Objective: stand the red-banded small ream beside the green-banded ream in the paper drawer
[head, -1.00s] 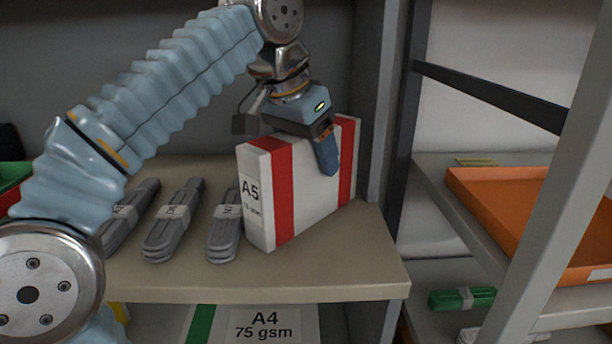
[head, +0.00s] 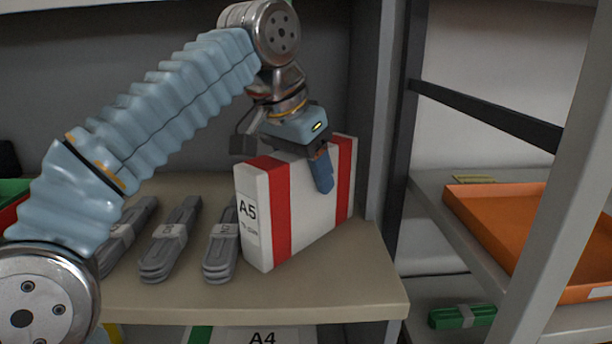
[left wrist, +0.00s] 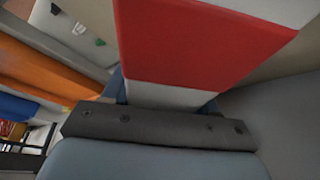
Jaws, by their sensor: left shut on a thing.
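The red-banded small ream (head: 305,213), white with two red bands and marked A5, stands upright on the beige shelf (head: 330,290). My left gripper (head: 318,165) comes down on it from above and is shut on its top part, with one blue finger on the near face. The ream also fills the upper part of the left wrist view (left wrist: 205,45), held close against the gripper (left wrist: 165,100). Below the shelf, a white ream (head: 262,336) with a green band and an A4 label shows only its top part at the picture's bottom edge. My right gripper is not in view.
Several grey banded bundles (head: 170,240) lie left of the small ream. A dark upright and side wall stand close on its right. Farther right, an orange tray (head: 500,215) sits on another rack, with a green bundle (head: 462,316) below.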

